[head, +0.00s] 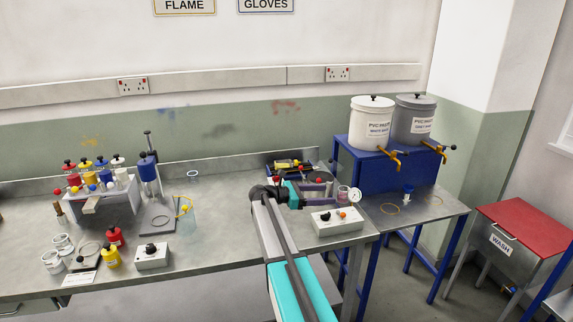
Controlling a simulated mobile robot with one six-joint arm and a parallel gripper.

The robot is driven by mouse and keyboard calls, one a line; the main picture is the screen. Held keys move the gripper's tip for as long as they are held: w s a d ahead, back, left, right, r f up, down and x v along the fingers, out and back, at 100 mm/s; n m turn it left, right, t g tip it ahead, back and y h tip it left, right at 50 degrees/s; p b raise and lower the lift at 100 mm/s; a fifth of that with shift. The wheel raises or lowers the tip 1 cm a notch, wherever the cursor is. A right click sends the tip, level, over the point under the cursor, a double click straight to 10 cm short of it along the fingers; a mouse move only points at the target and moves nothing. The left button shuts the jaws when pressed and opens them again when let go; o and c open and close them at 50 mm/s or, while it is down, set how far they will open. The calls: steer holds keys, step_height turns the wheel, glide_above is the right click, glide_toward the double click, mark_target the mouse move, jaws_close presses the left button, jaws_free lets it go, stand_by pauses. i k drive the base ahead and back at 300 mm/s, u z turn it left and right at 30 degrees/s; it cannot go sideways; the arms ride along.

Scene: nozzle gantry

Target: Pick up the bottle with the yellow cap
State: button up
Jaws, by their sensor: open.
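Another yellow container (87,168) with a dark knob stands at the back of the white rack (97,208). I cannot tell for sure which of these is the bottle with the yellow cap. My gripper (309,192) is over the right part of the bench, far right of the rack. It is open, its fingers small and hard to make out, with no bottle seen in it.
A dark tray (312,156) with small items lies behind my gripper. A white control box (337,221) sits in front of it. A blue stand press (149,175) rises right of the rack. White and grey paste drums (371,122) stand at the right. The mid-bench is mostly clear.

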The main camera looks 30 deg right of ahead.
mark_target(288, 164)
steer(key=i, duration=1.7)
steer(key=u, duration=0.05)
